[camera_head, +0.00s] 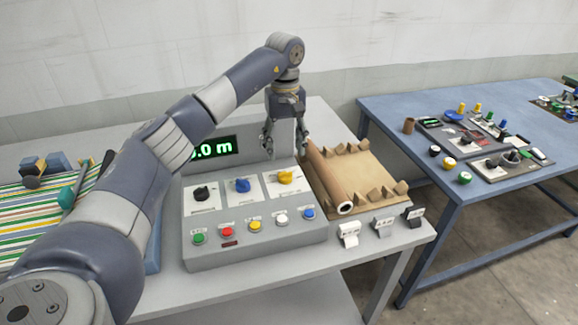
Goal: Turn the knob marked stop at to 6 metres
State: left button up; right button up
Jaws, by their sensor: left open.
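A grey control panel (255,253) stands on the table with three knobs on white plates: a black knob (201,193) at left, a blue knob (241,185) in the middle and a yellow knob (286,177) at right. The plate labels are too small to read, so I cannot tell which is marked stop at. A green display (219,146) behind them shows "0 m" after a first digit partly hidden by my arm. My left gripper (284,148) is open and points down above and behind the yellow knob, apart from it. My right gripper is out of view.
Several coloured buttons (255,225) line the panel's front. A brown roll (326,180) and a tan sheet lie right of the panel, with tags (383,226) at the table edge. Striped material (35,200) lies left. A blue table (400,110) with small parts stands at right.

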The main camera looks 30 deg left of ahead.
aim_at(285, 173)
pick_arm(q)
jog(key=f, duration=0.3)
jog(key=f+p, duration=0.1)
jog(key=f, duration=0.1)
jog(key=shift+s, duration=0.3)
jog(key=shift+w+f+p, duration=0.25)
jog(key=shift+f+p, duration=0.1)
jog(key=shift+f, duration=1.4)
jog(key=c, duration=1.1)
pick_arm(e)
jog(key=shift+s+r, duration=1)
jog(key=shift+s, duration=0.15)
